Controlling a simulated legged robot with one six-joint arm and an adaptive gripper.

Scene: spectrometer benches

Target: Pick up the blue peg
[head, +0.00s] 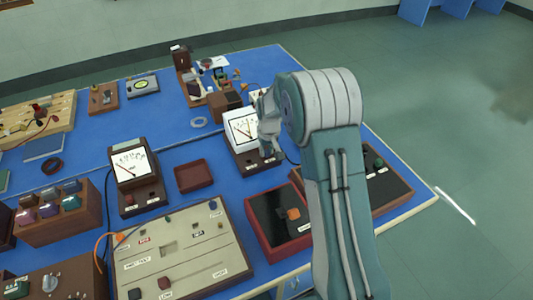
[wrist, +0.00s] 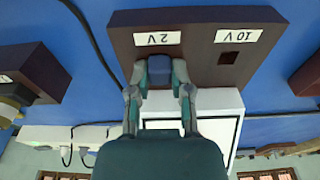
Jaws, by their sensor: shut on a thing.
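The blue peg (wrist: 160,64) shows in the wrist view between the two fingertips of my gripper (wrist: 160,76), which is shut on it. The peg is at the 2 V label of a brown meter base (wrist: 197,40); I cannot tell whether it sits in a socket or is just clear of it. A square hole (wrist: 227,58) by the 10 V label is empty. In the head view my gripper (head: 269,146) is at the front of the white-faced meter (head: 241,127), and the peg cannot be made out.
A second meter (head: 130,163) and a dark red tray (head: 194,176) stand to the left. A large labelled panel (head: 190,243) and a red-framed box (head: 268,238) lie nearer. A dark box with a green knob (head: 386,187) is to the right. Bare blue bench (head: 184,155) shows between them.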

